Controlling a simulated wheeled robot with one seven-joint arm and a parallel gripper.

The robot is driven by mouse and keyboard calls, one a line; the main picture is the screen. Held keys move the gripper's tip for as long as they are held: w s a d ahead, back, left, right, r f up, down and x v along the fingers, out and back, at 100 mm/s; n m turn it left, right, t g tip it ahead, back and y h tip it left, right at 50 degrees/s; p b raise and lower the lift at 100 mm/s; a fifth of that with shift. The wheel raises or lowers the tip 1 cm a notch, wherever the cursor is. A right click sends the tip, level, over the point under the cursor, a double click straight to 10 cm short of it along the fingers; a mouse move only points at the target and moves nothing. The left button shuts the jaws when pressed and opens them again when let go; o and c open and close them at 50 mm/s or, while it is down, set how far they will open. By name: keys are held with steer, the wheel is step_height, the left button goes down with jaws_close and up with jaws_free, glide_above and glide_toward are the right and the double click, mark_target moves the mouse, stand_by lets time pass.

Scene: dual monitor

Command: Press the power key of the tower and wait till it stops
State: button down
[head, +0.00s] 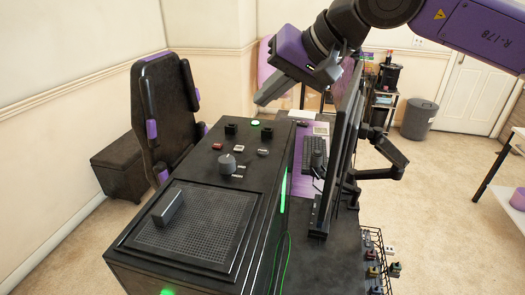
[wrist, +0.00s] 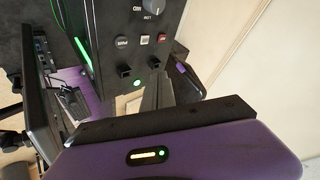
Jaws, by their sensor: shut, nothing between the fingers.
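The black tower (head: 190,185) stands left of the desk, its top panel facing up. The green button (wrist: 136,83) also shows lit in the wrist view. My gripper (head: 262,99) is shut and empty, above the tower's far end, apparently apart from the panel. In the wrist view its fingers (wrist: 157,88) appear right of the green button.
Two black blocks (head: 231,128) stand up beside the green button. A monitor (head: 338,145) and keyboard (head: 314,153) are to the right. A dark chair (head: 165,110) stands to the left. A small handle (head: 168,207) rises from the mesh grille at the near end.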

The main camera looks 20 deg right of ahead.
steer(key=b, duration=0.5)
glide_above(266, 152)
step_height(266, 152, down, 7)
steer(key=shift+s+f, duration=0.1)
steer(key=shift+f, duration=0.55)
steer(key=shift+f+b, duration=0.15)
steer(key=shift+b, duration=0.3)
stand_by(0.9)
steer(key=shift+f+b, duration=0.3)
steer(key=shift+b, duration=0.15)
steer(key=shift+f+b, duration=0.35)
steer(key=shift+b, duration=0.15)
stand_by(0.7)
steer(key=shift+r, duration=0.15)
steer(key=shift+r+p, duration=0.3)
steer(key=shift+r, duration=0.35)
steer(key=shift+r, duration=0.1)
steer(key=shift+r+p, duration=1.3)
steer(key=shift+r, duration=1.1)
